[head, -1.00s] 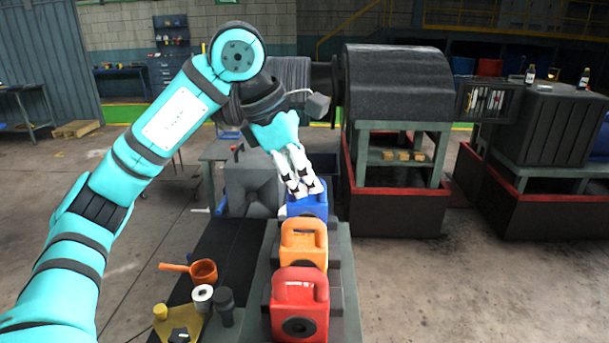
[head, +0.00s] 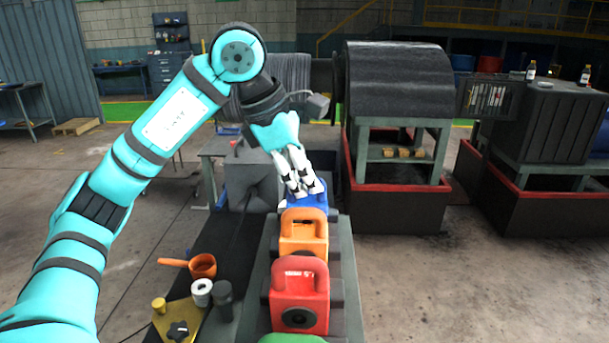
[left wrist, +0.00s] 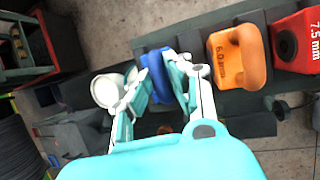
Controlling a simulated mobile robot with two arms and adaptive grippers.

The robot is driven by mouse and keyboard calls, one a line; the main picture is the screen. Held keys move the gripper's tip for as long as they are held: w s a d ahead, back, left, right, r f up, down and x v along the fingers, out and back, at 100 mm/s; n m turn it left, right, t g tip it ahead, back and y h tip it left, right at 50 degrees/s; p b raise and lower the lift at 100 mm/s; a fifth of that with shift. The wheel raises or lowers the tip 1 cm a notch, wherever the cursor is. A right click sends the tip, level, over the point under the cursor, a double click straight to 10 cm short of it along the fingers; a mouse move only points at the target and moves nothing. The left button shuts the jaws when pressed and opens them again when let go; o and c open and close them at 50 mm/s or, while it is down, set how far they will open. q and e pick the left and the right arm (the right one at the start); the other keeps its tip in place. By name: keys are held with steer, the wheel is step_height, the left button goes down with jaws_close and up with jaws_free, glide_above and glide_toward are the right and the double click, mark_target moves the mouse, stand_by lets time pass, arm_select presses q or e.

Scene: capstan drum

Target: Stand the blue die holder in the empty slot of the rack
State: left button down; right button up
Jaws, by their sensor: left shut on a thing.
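The blue die holder (head: 321,201) shows in the head view at the far end of the rack (head: 346,285), behind the orange die holder (head: 304,246). My left gripper (head: 304,190) is shut on the blue holder's upper part. In the left wrist view the blue holder (left wrist: 156,76) lies between the fingers, beside the orange holder (left wrist: 232,62). The red die holder (head: 299,280) is nearer in the rack. The blue holder's lower part is hidden, so I cannot tell whether it is seated in a slot. My right gripper is out of view.
A green object (head: 292,339) shows at the bottom edge. Left of the rack are an orange ladle-like cup (head: 203,266), a white ring (head: 202,292), a dark cylinder (head: 224,300) and a yellow plate (head: 178,318). The large drum (head: 398,95) stands behind to the right.

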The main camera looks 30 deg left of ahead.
arm_select(q)
steer(key=shift+s+d+f+b, duration=0.1)
steer(key=shift+s+f+b, duration=0.2)
steer(key=shift+f, duration=0.1)
stand_by(0.3)
steer(key=c, duration=1.6)
jaws_free()
steer(key=o, duration=0.4)
steer(key=shift+w+f, duration=0.1)
steer(key=shift+w, duration=0.25)
steer(key=shift+o, duration=0.3)
steer(key=shift+s, duration=0.1)
steer(key=o, duration=0.4)
steer(key=shift+s, duration=0.15)
steer(key=shift+r, duration=0.25)
